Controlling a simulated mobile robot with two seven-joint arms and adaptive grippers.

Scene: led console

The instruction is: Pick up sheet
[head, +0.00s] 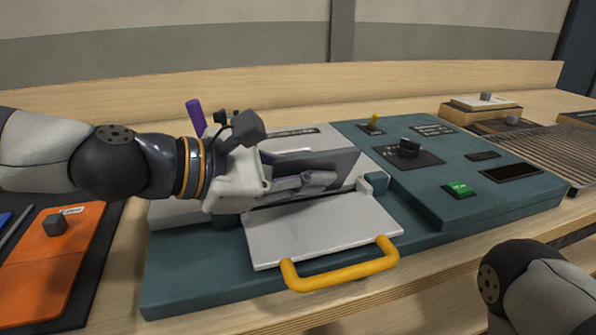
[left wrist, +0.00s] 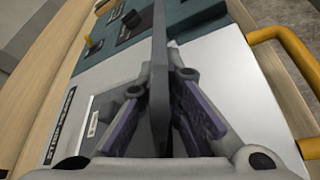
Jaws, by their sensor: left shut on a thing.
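My left gripper (head: 318,180) is over the open bay of the teal console, with its fingers pointing right. In the left wrist view its two purple-padded fingers (left wrist: 160,115) are closed on a thin dark grey sheet (left wrist: 160,55), seen nearly edge-on. In the head view a grey panel that looks like the sheet (head: 338,162) stands tilted behind the fingers, partly hidden by them. I cannot tell whether its lower edge touches the console. My right gripper is out of view; only part of my right arm shows at the lower right.
The teal console (head: 470,210) has a lowered white flap (head: 325,228) with a yellow handle (head: 340,268), a black knob (head: 409,148), a yellow switch (head: 374,120) and a green button (head: 459,189). An orange folder (head: 45,265) lies left. A wire rack (head: 545,155) lies right.

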